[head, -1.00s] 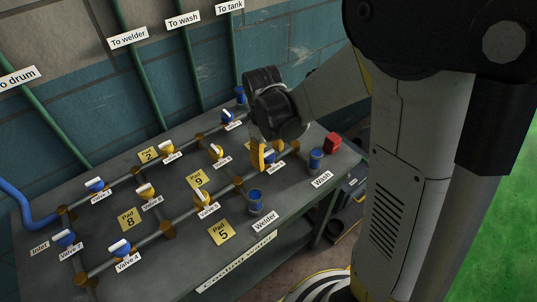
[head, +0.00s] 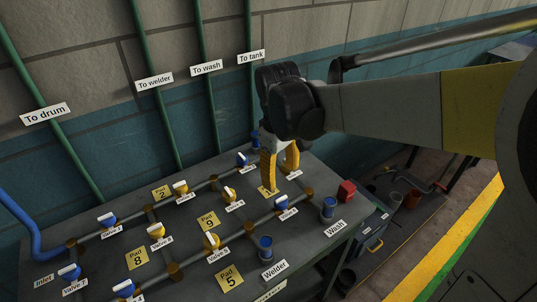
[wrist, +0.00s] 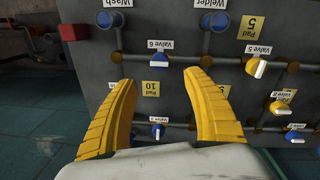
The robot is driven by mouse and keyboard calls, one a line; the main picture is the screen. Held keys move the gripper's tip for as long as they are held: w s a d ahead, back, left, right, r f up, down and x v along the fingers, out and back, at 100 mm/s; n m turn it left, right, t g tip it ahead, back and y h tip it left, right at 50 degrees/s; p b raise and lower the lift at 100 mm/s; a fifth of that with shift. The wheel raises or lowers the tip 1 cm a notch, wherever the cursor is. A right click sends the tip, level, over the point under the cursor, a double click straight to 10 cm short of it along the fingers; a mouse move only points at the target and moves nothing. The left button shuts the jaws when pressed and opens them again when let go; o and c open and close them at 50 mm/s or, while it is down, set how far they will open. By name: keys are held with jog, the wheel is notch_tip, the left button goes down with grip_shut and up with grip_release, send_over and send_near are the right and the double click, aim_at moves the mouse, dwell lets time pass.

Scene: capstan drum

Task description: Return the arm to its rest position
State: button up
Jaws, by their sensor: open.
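My gripper (head: 279,172) has yellow fingers and is above the right part of the grey valve table (head: 190,240) in the head view. In the wrist view the two fingers of my gripper (wrist: 158,90) are spread apart, with nothing between them but the table top and the yellow Pad 10 label (wrist: 154,88) beyond. My arm (head: 390,110) reaches in from the right of the head view.
Blue and yellow valves with white handles sit on pipes across the table. A red block (head: 346,191) and the blue Wash (head: 328,208) and Welder (head: 265,247) outlets stand near the table's right and front edges. Green pipes (head: 152,90) run up the wall behind.

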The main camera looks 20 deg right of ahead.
dwell(0.3)
jog(key=s+r+m+t, duration=0.3)
jog(key=s+m+t, duration=0.3)
jog(key=s, duration=0.6)
jog(key=shift+d+t+y, duration=0.3)
jog(key=shift+d+t, duration=0.1)
dwell(1.7)
